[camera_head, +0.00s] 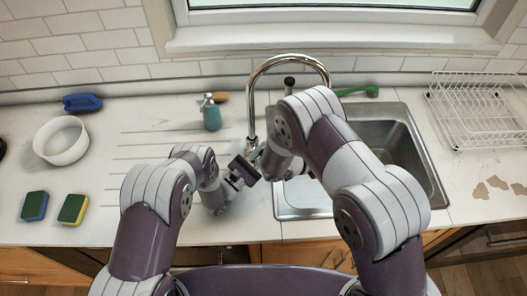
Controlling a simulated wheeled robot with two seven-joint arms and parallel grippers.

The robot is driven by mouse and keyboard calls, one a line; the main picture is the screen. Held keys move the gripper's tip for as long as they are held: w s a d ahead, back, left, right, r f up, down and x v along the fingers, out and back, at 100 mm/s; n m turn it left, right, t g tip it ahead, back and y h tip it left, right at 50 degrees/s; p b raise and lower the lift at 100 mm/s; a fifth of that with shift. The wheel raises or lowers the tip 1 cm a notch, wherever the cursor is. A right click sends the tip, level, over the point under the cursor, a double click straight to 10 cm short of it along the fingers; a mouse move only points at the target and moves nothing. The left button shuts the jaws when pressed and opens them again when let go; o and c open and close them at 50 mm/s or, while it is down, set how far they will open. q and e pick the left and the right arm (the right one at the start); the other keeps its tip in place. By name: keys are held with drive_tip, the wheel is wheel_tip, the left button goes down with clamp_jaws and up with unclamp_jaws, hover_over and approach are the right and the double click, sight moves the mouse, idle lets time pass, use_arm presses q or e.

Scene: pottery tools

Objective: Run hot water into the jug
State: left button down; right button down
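A chrome tap (252,108) with a high arched spout stands at the left back of the steel sink (436,178). Its base and handle area are partly covered by my arms. My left gripper (246,170) is over the counter by the sink's left edge, just in front of the tap base; its fingers are too small to read. My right gripper (265,156) is close to it, near the tap base, and mostly hidden by my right arm. I cannot make out a jug; my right arm hides much of the sink. No running water shows.
A teal bottle (211,116) stands left of the tap. A green brush (360,91) lies behind the sink. A wire rack (485,112) stands right. The left-middle counter is clear.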

idle(0.3)
use_arm(q)
drive_tip(key=c, duration=1.1)
unclamp_jaws()
drive_tip(key=shift+c, duration=0.2)
drive_tip(key=shift+s+a, duration=0.1)
drive_tip(key=shift+a, duration=0.05)
drive_tip(key=r+v, duration=0.1)
drive_tip(key=v, duration=0.8)
drive_tip(key=r+v, duration=0.1)
drive_tip(key=v, duration=0.3)
drive_tip(key=shift+s+a+r, duration=0.25)
drive_tip(key=shift+s+a, duration=0.1)
drive_tip(key=shift+a, duration=0.1)
drive_tip(key=shift+s+a, duration=0.25)
drive_tip(key=shift+s, duration=0.2)
